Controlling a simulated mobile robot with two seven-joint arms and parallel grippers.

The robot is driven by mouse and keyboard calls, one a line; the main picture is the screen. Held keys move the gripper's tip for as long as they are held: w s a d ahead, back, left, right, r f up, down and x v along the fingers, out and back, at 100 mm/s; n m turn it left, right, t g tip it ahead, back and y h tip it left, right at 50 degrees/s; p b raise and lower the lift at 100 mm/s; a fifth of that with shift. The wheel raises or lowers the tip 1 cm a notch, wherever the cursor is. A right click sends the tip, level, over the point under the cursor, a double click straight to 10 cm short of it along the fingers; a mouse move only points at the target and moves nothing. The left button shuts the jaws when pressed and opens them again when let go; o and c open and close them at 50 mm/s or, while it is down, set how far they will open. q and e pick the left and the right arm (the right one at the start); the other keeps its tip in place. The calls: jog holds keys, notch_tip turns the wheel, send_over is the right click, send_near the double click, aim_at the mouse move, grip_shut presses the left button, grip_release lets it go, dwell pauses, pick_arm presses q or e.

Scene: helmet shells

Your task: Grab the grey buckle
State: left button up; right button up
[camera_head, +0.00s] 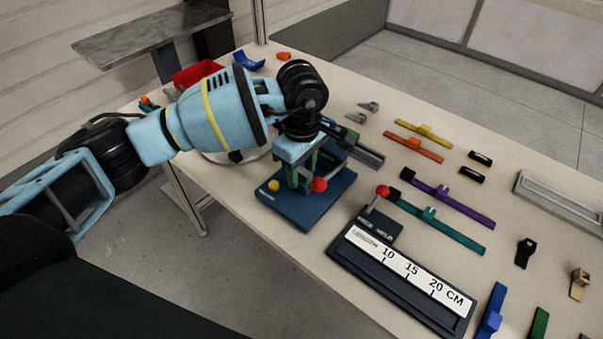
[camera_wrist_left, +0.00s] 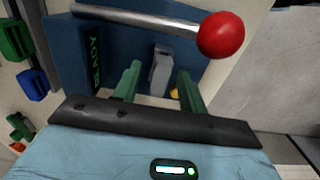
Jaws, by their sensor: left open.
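A grey buckle (camera_wrist_left: 161,68) stands in the blue fixture (camera_wrist_left: 200,75) in the left wrist view, between the two green fingers of my left gripper (camera_wrist_left: 158,74). The fingers are open, one on each side of it, with gaps visible. In the head view, my left gripper (camera_head: 303,172) points down over the blue fixture's base (camera_head: 300,208), and it hides the buckle there. Two other small grey pieces, one nearer (camera_head: 356,118) and one farther (camera_head: 370,106), lie on the table beyond the fixture. My right gripper is not in view.
The fixture's lever with a red knob (camera_wrist_left: 221,36) is close to my left gripper. A second red knob (camera_head: 383,191) rises by the length gauge (camera_head: 400,270). Coloured straps, including a purple one (camera_head: 450,200), lie to the right. A red bin (camera_head: 196,74) stands behind my arm.

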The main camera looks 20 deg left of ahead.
aim_at(300, 173)
pick_arm(q)
grip_shut()
jog(key=shift+r, duration=0.1)
dwell(0.3)
jog(key=shift+r, duration=0.45)
jog(key=shift+s+r, duration=0.2)
jog(key=shift+r, duration=0.45)
jog(key=shift+s+r, duration=0.2)
jog(key=shift+r, duration=0.4)
jog(key=s+r+b, duration=0.1)
jog(key=s, duration=1.4)
jog(key=shift+d+r, duration=0.2)
jog(key=shift+d, duration=0.05)
